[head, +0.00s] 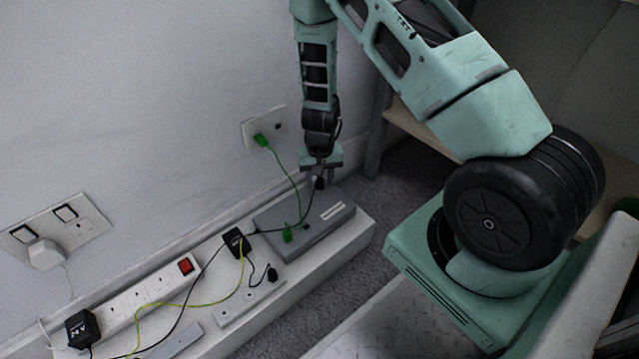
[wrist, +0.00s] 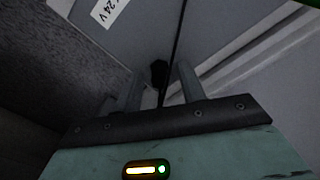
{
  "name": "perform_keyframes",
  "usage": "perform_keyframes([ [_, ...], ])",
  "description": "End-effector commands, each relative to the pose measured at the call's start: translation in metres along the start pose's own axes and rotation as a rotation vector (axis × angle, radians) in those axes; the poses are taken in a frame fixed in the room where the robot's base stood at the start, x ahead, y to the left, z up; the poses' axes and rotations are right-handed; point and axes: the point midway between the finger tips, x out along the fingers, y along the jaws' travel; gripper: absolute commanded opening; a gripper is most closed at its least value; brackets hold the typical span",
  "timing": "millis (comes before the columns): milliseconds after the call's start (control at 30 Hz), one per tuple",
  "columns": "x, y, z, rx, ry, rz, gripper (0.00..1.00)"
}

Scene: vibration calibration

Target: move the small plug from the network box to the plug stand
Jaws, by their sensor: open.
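The grey network box (head: 273,220) lies on the white ledge along the wall. A small black plug (head: 319,184) with a thin black cable sits at its far right end. My gripper (head: 321,173) points down just above that plug. In the wrist view the plug (wrist: 159,70) shows between the two spread fingers (wrist: 159,80), and its cable passes in front of the camera. The fingers are open; I cannot tell whether they touch the plug. A low pale block with round holes (head: 235,313), seemingly the plug stand, is at the ledge's front edge.
A green plug (head: 287,234) on the box has a cable rising to a wall socket (head: 250,132). A black adapter (head: 234,241), another small black plug (head: 272,273), a power strip (head: 140,297) and loose cables crowd the ledge. A table leg stands behind my gripper.

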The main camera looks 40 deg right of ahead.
Motion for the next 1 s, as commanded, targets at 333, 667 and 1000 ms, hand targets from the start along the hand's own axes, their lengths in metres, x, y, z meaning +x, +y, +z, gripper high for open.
perform_keyframes([
  [333,0.0003,-0.0001,0.0001,0.000,0.000,0.000,0.00],
  [667,-0.0022,-0.0001,0.0001,0.001,-0.001,0.000,0.00],
  [1000,-0.0055,-0.0002,0.0002,0.000,-0.001,0.000,0.00],
])
